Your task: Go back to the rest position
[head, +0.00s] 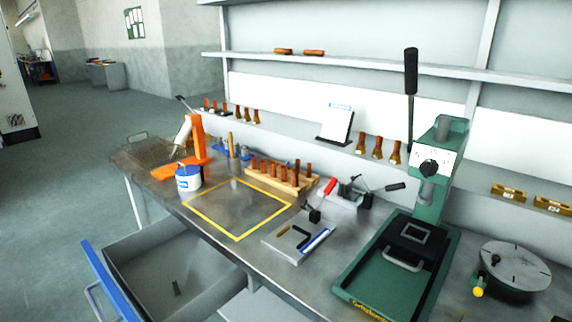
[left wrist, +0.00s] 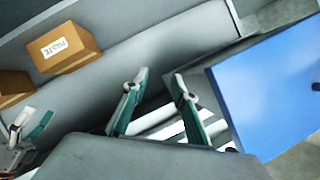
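My left gripper (left wrist: 157,76) shows in the left wrist view. Its two fingers are apart with nothing between them. A blue panel (left wrist: 270,90) lies to the right of its fingers, apart from them. Another gripper with pale and teal fingers, my right gripper (left wrist: 36,113), shows at the left edge of the left wrist view. Its fingers look apart and empty. Neither gripper is in the head view.
An open drawer (head: 130,248) with a blue front (head: 98,280) juts out below the bench (head: 180,195). A green press (head: 395,270) stands on the right. A carton marked PASTE (left wrist: 65,47) sits on a grey surface. Floor (head: 60,180) at left is clear.

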